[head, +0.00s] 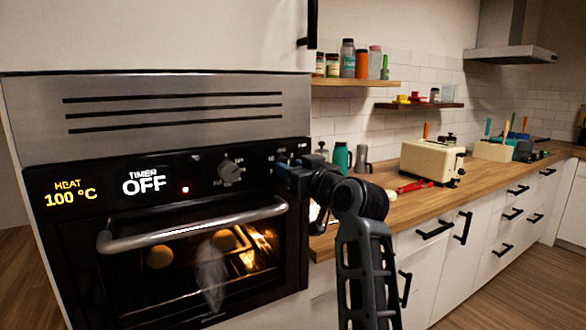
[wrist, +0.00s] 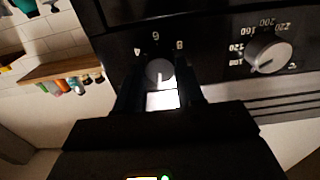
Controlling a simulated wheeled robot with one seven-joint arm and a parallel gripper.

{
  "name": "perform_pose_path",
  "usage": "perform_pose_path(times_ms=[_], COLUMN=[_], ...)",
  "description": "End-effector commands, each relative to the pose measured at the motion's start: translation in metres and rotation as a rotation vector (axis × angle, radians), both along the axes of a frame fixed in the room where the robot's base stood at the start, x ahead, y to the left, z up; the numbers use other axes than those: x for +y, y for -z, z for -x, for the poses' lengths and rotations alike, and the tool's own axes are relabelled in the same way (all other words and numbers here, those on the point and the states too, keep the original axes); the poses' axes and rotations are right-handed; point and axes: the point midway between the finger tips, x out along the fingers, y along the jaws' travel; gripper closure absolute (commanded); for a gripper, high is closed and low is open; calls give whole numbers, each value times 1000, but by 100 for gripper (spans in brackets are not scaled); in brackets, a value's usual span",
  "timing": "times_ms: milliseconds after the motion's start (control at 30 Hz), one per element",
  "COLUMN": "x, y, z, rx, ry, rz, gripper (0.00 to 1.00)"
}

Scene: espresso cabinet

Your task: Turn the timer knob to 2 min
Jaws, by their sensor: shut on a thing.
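The timer knob (wrist: 160,73) is a round grey knob on the oven's black panel. In the wrist view it sits between the two fingers of my gripper (wrist: 160,88), which is shut on it. Several numbers stand around the knob, and its pointer is hard to make out. In the head view my gripper (head: 290,176) reaches the right end of the panel and hides most of the knob. The timer display (head: 144,182) reads OFF.
The heat knob (head: 229,171) is beside the timer knob; the heat display (head: 70,192) reads 100 °C. A red light (head: 185,190) is lit. The oven handle (head: 190,226) sticks out below the panel. A counter (head: 400,208) with a toaster (head: 432,160) stands to the right.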

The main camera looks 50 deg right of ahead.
Motion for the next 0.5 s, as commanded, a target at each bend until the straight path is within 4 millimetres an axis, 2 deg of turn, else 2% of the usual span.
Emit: perform_pose_path(times_ms=[500], x=[0], y=[-2], z=[0], rx=[-132], ry=[0], rz=[-459], gripper=[93])
